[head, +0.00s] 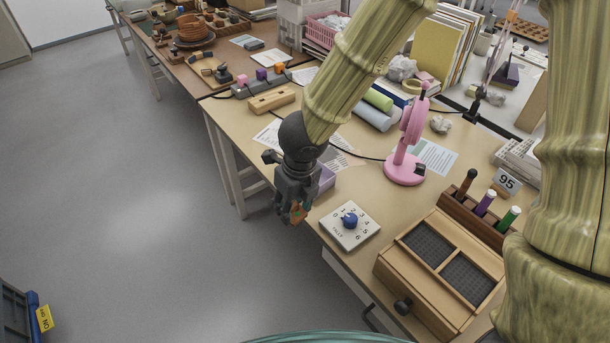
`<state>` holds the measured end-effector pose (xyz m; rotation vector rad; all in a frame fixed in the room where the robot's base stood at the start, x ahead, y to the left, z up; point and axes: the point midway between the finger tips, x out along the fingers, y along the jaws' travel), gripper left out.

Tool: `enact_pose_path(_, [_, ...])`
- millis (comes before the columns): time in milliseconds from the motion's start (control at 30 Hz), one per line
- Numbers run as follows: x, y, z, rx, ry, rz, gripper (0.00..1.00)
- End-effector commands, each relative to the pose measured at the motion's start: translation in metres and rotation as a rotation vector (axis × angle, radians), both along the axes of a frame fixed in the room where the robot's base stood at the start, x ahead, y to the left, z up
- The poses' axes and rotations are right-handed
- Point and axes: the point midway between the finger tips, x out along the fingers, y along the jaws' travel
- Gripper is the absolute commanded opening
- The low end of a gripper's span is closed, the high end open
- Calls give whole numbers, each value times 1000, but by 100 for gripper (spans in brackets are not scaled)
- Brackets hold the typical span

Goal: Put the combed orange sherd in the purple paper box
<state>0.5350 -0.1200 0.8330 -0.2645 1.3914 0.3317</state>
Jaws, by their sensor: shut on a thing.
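My gripper (293,208) is at the left front edge of the work table, pointing down. It is shut on a small orange sherd (298,213), of which only a part shows between the fingers. Its combed marks are too small to make out. A purple paper box (327,179) stands on the table just behind and to the right of my gripper. My gripper hides much of the box, so its inside cannot be seen.
A white dial plate (350,226) with a blue knob lies right of my gripper. A pink stand (405,165) is behind it. A wooden case (441,275) with dark mesh panels sits at front right. A wooden block (271,100) lies farther back.

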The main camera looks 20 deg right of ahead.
Motion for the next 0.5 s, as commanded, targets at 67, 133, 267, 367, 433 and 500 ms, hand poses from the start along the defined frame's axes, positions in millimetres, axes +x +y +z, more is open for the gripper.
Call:
enact_pose_path(67, [10,-11,1,1,1,-16,18])
enact_pose_path(133, [21,-21,0,2,1,-22,18])
enact_pose_path(267, [44,-37,-3,1,1,-27,18])
enact_pose_path(367, [62,-47,-5,0,1,-28,18])
enact_pose_path(433, [75,-54,-6,2,0,-28,18])
enact_pose_path(500, [87,-60,-8,0,0,-27,18])
